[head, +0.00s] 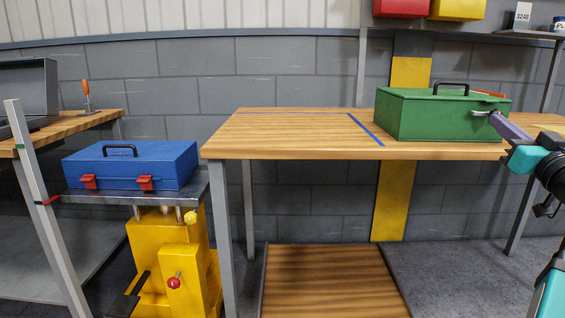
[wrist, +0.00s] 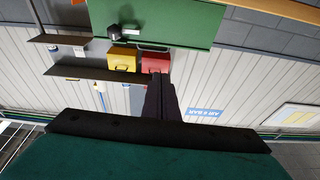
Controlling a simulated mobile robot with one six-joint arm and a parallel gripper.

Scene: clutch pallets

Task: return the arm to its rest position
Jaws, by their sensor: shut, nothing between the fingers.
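My arm comes in from the right edge of the head view. My gripper (head: 493,117) is shut and empty, its purple fingers at the right end of a green toolbox (head: 425,118). Whether the fingertips touch the toolbox cannot be told. In the wrist view my gripper (wrist: 158,78) shows as dark fingers pressed together.
The green toolbox stands on a wooden table (head: 270,135) with blue tape lines; its left half is clear. A blue toolbox (head: 130,165) sits on a yellow lift (head: 170,250) at left. Red (head: 400,6) and yellow (head: 457,8) boxes are above.

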